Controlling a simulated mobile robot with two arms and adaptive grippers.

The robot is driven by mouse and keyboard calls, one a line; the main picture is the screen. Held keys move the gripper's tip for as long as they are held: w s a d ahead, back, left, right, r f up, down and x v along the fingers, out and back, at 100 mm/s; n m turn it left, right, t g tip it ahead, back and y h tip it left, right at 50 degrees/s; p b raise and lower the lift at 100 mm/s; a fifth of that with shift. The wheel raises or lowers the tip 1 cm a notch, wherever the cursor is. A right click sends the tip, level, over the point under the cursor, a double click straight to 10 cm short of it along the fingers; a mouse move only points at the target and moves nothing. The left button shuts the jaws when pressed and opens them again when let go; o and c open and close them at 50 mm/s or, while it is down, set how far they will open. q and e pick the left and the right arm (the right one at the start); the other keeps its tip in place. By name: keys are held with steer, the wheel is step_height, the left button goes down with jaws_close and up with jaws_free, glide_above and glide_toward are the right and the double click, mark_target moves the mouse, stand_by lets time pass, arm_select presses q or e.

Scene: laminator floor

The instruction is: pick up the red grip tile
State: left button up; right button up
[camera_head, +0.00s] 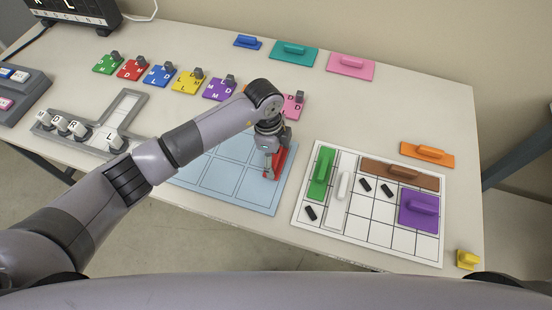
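The red grip tile (281,160) is at the right part of the light blue gridded mat (225,178). It is partly hidden by my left gripper. My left gripper (271,172) points down at the red tile, with its fingers at the tile's left side and over it. The fingers overlap the tile in the picture, and I cannot tell whether they are closed on its handle. I also cannot tell whether the tile touches the mat. My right gripper is not in view.
A white grid board (405,236) to the right holds green, white, brown and purple grip tiles and small black pieces. An orange tile (427,153) lies behind it. Blue, teal and pink tiles line the back edge. Several lettered colour tiles (187,82) stand behind my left arm.

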arm_select(q)
steer(key=shift+s+a+f, duration=0.1)
steer(key=shift+s+f, duration=0.05)
steer(key=shift+s, duration=0.05)
steer(key=c, duration=1.3)
